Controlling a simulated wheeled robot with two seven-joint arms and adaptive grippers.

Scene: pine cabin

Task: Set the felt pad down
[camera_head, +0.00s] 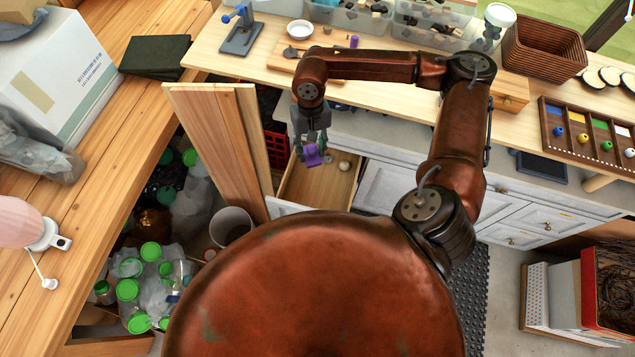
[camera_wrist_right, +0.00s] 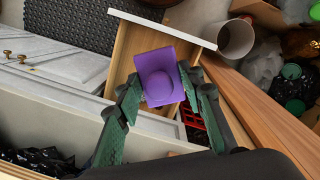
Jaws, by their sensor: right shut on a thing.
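The felt pad (camera_wrist_right: 160,77) is a purple square with a rounded bump in its middle. It also shows in the head view (camera_head: 312,156), small, at the fingertips. My right gripper (camera_head: 312,146) points down over the open wooden drawer (camera_head: 320,187) and is shut on the pad. In the right wrist view the green-faced fingers (camera_wrist_right: 158,100) stand on either side of the pad. The drawer's wooden floor shows around the pad; I cannot tell how high above it the pad is. My left gripper is not in view.
A small pale round thing (camera_head: 344,165) lies in the drawer. A wooden board (camera_head: 215,140) stands left of the drawer, with a white bin (camera_head: 231,226) near it. The counter above holds a white bowl (camera_head: 300,29), a blue-handled tool (camera_head: 240,30) and a wicker basket (camera_head: 543,47).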

